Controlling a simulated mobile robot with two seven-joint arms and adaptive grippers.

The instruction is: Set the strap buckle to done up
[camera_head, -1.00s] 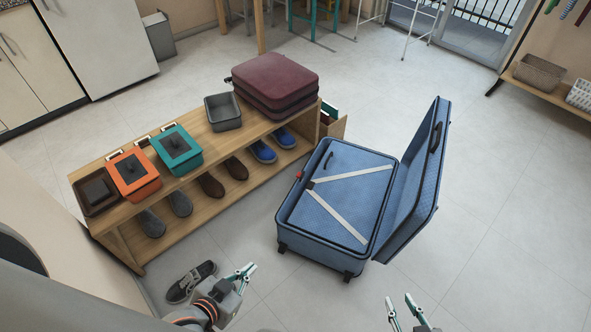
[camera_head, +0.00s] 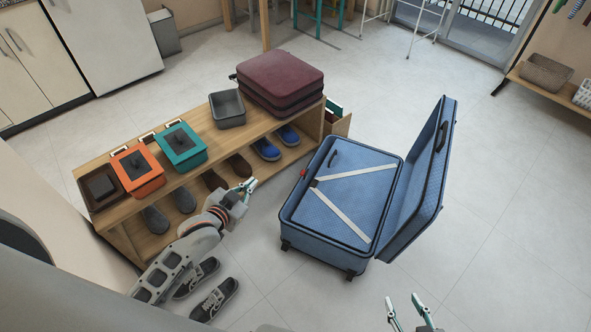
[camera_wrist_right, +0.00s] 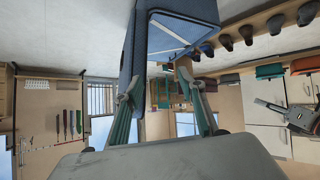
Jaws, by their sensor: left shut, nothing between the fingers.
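An open blue suitcase (camera_head: 298,235) lies on the floor with its lid (camera_head: 425,190) standing up on the right. Pale straps (camera_head: 347,213) cross its inside and meet near a dark piece (camera_head: 313,184) at the left. A small red piece (camera_head: 303,173) shows at the suitcase's left rim. I cannot tell the buckle's state at this size. My left gripper (camera_head: 250,184) is shut and empty, left of the suitcase and in front of the shoe bench. My right gripper (camera_head: 405,303) is open and empty below the suitcase; its two fingers are apart in the right wrist view (camera_wrist_right: 160,88).
A wooden shoe bench (camera_head: 118,238) on the left carries an orange box (camera_head: 137,173), a teal box (camera_head: 181,147), a grey bin (camera_head: 227,109) and a maroon suitcase (camera_head: 280,80). Dark shoes (camera_head: 213,298) lie on the floor near my left arm. The floor right of the suitcase is clear.

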